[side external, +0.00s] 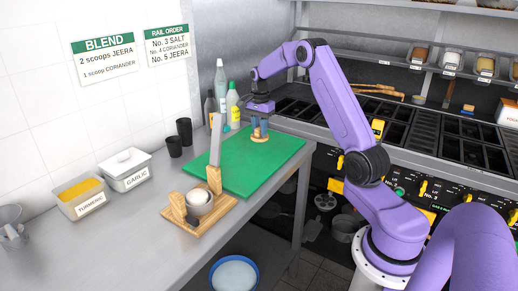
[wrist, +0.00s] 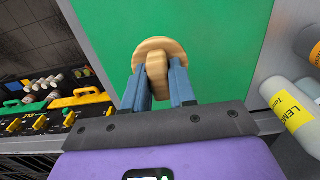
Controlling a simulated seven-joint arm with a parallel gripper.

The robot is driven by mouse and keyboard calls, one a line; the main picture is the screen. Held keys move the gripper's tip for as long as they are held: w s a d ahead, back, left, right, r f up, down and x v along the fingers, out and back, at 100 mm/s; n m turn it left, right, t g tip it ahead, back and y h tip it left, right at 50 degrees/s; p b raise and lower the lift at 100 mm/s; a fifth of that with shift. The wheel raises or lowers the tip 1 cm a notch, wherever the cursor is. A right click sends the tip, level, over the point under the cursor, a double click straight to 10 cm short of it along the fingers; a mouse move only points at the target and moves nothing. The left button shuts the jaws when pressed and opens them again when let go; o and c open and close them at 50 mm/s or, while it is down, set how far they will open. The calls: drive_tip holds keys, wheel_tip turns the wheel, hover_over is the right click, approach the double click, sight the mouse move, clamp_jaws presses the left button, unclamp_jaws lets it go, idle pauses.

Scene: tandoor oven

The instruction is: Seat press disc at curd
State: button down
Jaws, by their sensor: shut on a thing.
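The wooden press disc (side external: 260,139) is at the far part of the green board, on it or just above it; I cannot tell which. In the wrist view its round plate (wrist: 150,45) shows behind its upright handle. My gripper (side external: 260,127) points down, and its blue fingers (wrist: 157,76) are shut on the handle from both sides. The wooden press stand (side external: 180,228) is at the near end of the board, with a white cup (side external: 199,208) that seems to hold the white curd (side external: 200,196). A grey lever (side external: 216,143) stands upright on it.
The green board (side external: 282,148) is otherwise clear. Two dark cups (side external: 185,132) and several bottles (side external: 233,105) stand along the wall. Turmeric (side external: 84,197) and garlic (side external: 125,170) tubs are at left. The stove (side external: 400,130) is to the right.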

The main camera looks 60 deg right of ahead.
drive_tip(key=shift+r, duration=0.15)
wheel_tip(320, 180, up, 20)
drive_tip(key=s+a+n, duration=0.2)
drive_tip(key=a+n, duration=0.4)
drive_tip(key=a, duration=2.9)
wheel_tip(320, 180, down, 10)
drive_tip(key=shift+d+f, duration=0.25)
drive_tip(key=shift+f, duration=3.85)
drive_tip(key=shift+f, duration=1.6)
